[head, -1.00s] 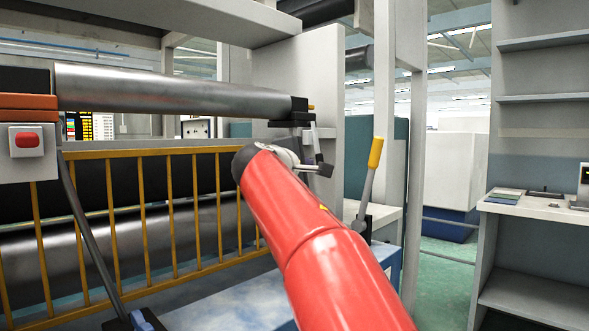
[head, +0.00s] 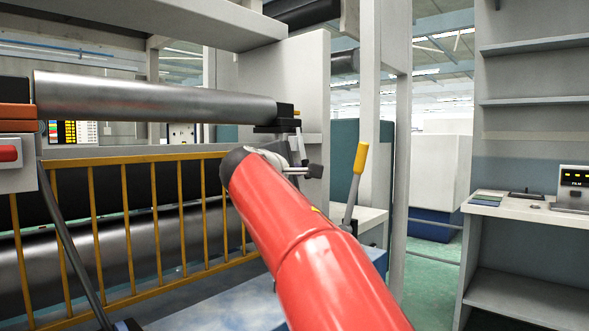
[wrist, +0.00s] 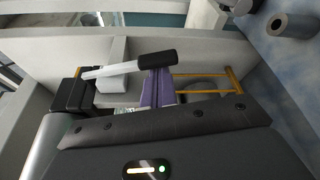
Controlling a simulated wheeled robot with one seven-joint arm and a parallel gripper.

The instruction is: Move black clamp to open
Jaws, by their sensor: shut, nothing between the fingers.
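The black clamp appears as a lever with a pale rod and black grip (wrist: 158,59) in the wrist view. It lies across the picture, tilted slightly up to the right. In the head view a light rod with a black end (head: 314,171) shows just beyond my red arm. My gripper's purple fingers (wrist: 156,74) are shut and empty, their tips close beside the black grip. Whether they touch it I cannot tell. In the head view my arm hides the fingers.
A steel roller (head: 150,98) ends in a black block (head: 285,116) left of the lever. A yellow railing (head: 125,225) runs below it. A yellow-handled lever (head: 360,160) stands to the right.

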